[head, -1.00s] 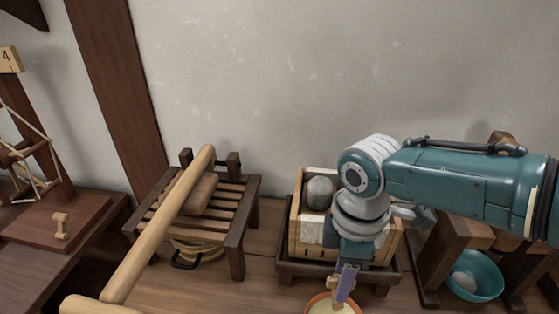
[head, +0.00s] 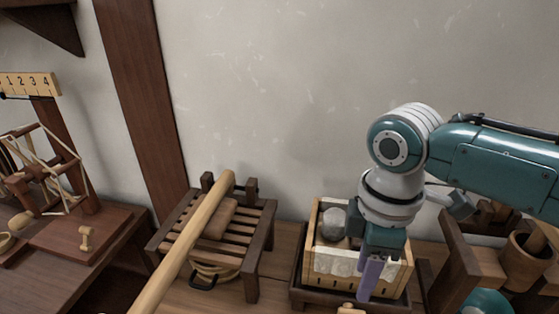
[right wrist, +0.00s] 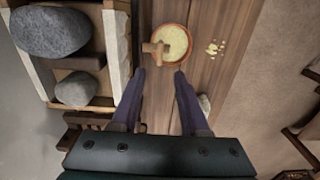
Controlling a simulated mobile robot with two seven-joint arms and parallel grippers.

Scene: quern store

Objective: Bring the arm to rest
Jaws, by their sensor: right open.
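My right gripper (head: 370,280) hangs pointing down in front of the wooden box in the head view. In the right wrist view its two fingers (right wrist: 160,75) are apart with nothing between them. Beyond the fingertips is a round terracotta bowl (right wrist: 173,44) with pale yellow contents and a wooden handled piece (right wrist: 155,48) at its left side. My left gripper is not in view.
The cloth-lined wooden box (head: 313,262) holds grey stones (right wrist: 50,32) and stands in a dark tray. A slatted rack (head: 250,232) with a long pole stands left. A teal bowl (head: 487,303) is at right. Pale crumbs (right wrist: 215,48) lie beside the terracotta bowl.

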